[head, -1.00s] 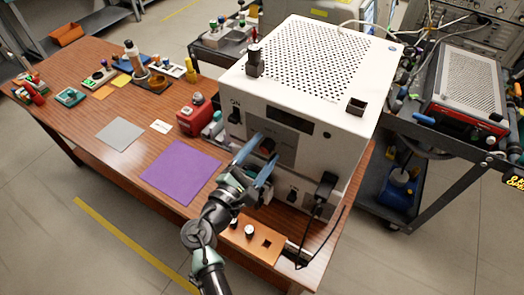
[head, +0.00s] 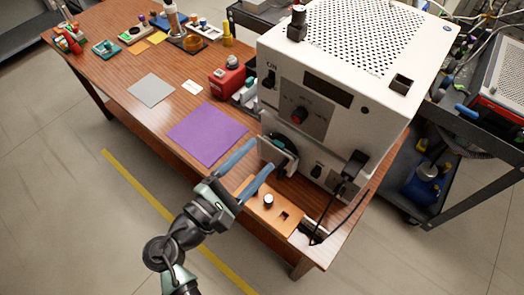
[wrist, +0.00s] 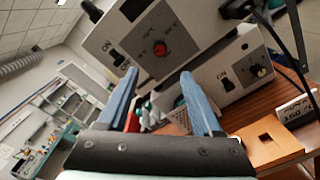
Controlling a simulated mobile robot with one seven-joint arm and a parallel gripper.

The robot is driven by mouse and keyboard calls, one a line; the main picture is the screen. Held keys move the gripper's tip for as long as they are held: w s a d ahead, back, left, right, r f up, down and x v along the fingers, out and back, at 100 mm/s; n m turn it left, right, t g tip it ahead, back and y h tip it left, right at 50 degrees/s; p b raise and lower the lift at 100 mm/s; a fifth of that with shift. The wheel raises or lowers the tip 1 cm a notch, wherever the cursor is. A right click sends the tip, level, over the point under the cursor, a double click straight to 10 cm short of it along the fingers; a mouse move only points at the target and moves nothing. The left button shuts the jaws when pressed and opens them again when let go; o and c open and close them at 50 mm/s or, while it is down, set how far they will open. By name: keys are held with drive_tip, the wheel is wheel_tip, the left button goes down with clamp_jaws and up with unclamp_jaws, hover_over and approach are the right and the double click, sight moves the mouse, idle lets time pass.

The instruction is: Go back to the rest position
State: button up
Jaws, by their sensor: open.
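My gripper (head: 258,157) is open and empty, in front of the lower front of a white machine (head: 385,125). Its two blue fingers also show spread apart in the wrist view (wrist: 160,76). The machine has a perforated top, a dark display and a red knob (head: 299,115). The knob also shows in the wrist view (wrist: 160,48). Below the knob is a dark round recess (head: 284,147) beside a pale panel. The fingers overlap this area in the head view, and I cannot tell the gap. The arm reaches in from the lower left.
A wooden block (head: 262,212) with a white peg and a square hole lies just below the gripper. A black plug and cable (head: 353,168) hang at the machine's front right. A purple mat (head: 207,133) and a red box (head: 226,79) lie left. Floor in front is clear.

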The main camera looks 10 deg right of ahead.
idle(0.5)
drive_tip(key=w+a+r+m+t+y, duration=0.1)
drive_tip(key=w+r+m+t+y, duration=0.3)
drive_tip(key=r, duration=0.7)
drive_tip(key=w+a+r+m+t+y, duration=0.1)
drive_tip(key=w+r+m+y, duration=0.2)
drive_tip(key=w+r+m, duration=0.6)
drive_tip(key=s+a+r+m+t+y, duration=0.1)
drive_tip(key=s+r+t+y, duration=0.1)
drive_tip(key=s+r, duration=0.4)
drive_tip(key=s+a+r+m+t+y, duration=0.1)
drive_tip(key=s+r+t, duration=0.4)
drive_tip(key=r, duration=1)
drive_tip(key=s+a+r+m+t+y, duration=0.1)
drive_tip(key=s+r+t+y, duration=0.3)
drive_tip(key=r, duration=0.6)
drive_tip(key=s, duration=0.2)
drive_tip(key=shift+s+a+r, duration=0.3)
drive_tip(key=shift+a+r, duration=0.05)
drive_tip(key=shift+r, duration=0.05)
